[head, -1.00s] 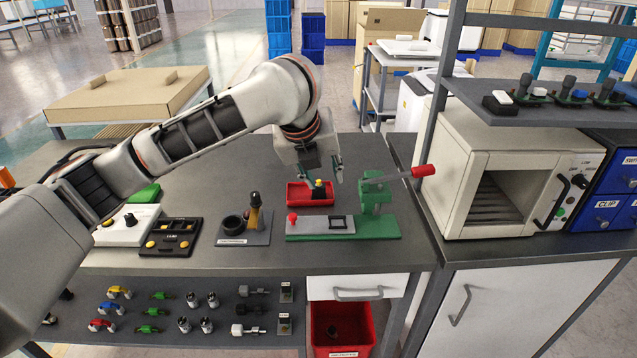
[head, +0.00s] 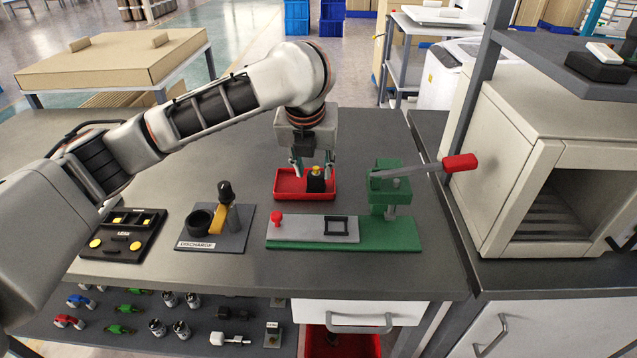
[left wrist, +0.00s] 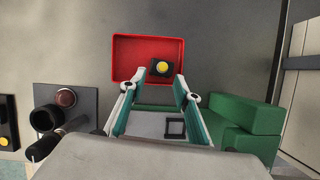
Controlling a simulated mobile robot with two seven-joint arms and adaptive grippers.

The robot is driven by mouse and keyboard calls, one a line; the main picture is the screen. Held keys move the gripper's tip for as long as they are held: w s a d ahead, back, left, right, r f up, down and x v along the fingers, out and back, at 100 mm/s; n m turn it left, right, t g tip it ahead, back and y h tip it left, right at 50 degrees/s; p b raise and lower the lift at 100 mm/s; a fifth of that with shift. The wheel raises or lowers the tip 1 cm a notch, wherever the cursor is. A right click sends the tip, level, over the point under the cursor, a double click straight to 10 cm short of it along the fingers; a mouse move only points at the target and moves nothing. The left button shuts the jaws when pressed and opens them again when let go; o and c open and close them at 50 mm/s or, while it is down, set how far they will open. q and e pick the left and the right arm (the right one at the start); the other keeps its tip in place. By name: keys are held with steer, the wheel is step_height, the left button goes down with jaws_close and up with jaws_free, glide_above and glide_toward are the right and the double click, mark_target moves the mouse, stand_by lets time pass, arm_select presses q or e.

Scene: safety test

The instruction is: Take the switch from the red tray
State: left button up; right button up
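The red tray (head: 290,185) lies on the workbench behind the green press fixture. The switch, a black block with a yellow button (head: 316,180), sits in the right part of the tray. In the left wrist view the switch (left wrist: 161,68) stands near the tray's lower right side, inside the red tray (left wrist: 130,58). My left gripper (head: 312,172) points down over the tray beside the switch. Its fingers (left wrist: 160,84) are spread apart with nothing between them, and the switch shows just beyond the fingertips. My right gripper is in neither view.
A green press fixture (head: 400,232) with a red-tipped lever (head: 459,163) stands just in front and right of the tray. A discharge station (head: 235,240) and a black button panel (head: 118,238) lie left. An oven-like box (head: 510,130) stands right.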

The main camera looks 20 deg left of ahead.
mark_target(316, 176)
arm_select(q)
steer(key=b+x, duration=0.2)
steer(key=x, duration=0.3)
steer(key=shift+d+b, duration=0.1)
steer(key=shift+b, duration=0.25)
steer(key=shift+w+f+b, duration=0.35)
steer(key=shift+w, duration=0.05)
steer(key=shift+r, duration=0.3)
steer(key=c, duration=0.7)
